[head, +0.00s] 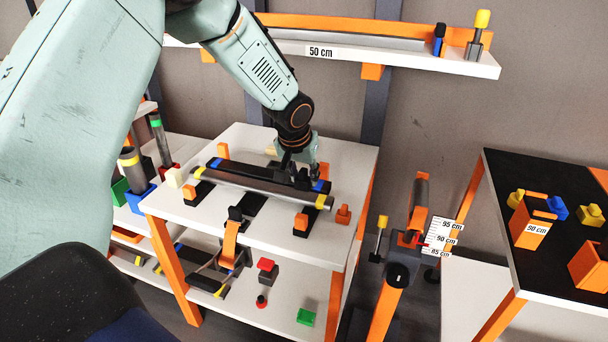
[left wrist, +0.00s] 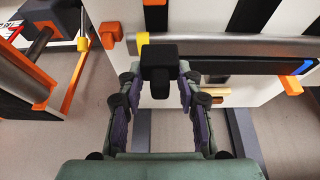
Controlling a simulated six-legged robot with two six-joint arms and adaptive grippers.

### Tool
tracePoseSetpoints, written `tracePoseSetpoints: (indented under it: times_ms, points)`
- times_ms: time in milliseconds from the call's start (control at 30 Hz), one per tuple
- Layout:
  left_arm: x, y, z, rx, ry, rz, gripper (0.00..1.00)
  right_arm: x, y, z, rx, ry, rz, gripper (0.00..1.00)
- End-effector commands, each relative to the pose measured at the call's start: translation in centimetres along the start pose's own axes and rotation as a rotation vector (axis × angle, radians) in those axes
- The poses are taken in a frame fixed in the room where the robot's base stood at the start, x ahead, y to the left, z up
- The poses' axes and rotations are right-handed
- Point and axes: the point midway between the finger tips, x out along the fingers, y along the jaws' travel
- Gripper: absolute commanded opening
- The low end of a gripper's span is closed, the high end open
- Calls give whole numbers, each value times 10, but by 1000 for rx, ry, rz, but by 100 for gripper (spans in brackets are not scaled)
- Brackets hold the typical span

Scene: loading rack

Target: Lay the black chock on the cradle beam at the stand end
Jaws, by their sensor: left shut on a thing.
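The black chock (left wrist: 160,62) is a small block between the fingers of my left gripper (left wrist: 160,88) in the left wrist view. In the head view my left gripper (head: 302,176) is low over the right end of the rack table, and the chock is hard to tell from the dark fingers. A black bar with blue ends (head: 246,172), apparently the cradle beam, lies there; it also shows in the left wrist view (left wrist: 245,68). The gripper is at its right end, towards the stand (head: 420,205). I cannot tell whether the chock touches the bar. My right gripper is not in view.
A grey tube with yellow bands (head: 260,190) lies in front of the black bar, on orange-and-black supports. A small orange block (head: 343,214) sits near the table's right edge (head: 362,190). A wall shelf (head: 400,58) is behind. A black-topped table (head: 500,180) stands right.

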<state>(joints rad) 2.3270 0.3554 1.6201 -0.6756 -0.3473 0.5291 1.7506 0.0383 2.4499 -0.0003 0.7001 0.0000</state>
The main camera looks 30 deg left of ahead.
Motion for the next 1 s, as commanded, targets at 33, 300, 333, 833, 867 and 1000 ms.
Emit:
tracePoseSetpoints:
  times_ms: [33, 300, 333, 833, 867, 1000]
  points:
    - [3, 0, 1, 1, 1, 0, 4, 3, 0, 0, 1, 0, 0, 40]
    - [24, -1, 10, 1, 0, 0, 4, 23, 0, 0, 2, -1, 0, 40]
    - [27, -1, 11, 1, 0, 0, 4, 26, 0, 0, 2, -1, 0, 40]
    - [74, 2, 32, 1, 0, 0, 4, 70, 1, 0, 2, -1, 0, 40]
    - [77, 2, 33, 1, 0, 0, 4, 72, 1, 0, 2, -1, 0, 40]
    - [87, 2, 37, 1, 0, 0, 4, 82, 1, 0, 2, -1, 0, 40]
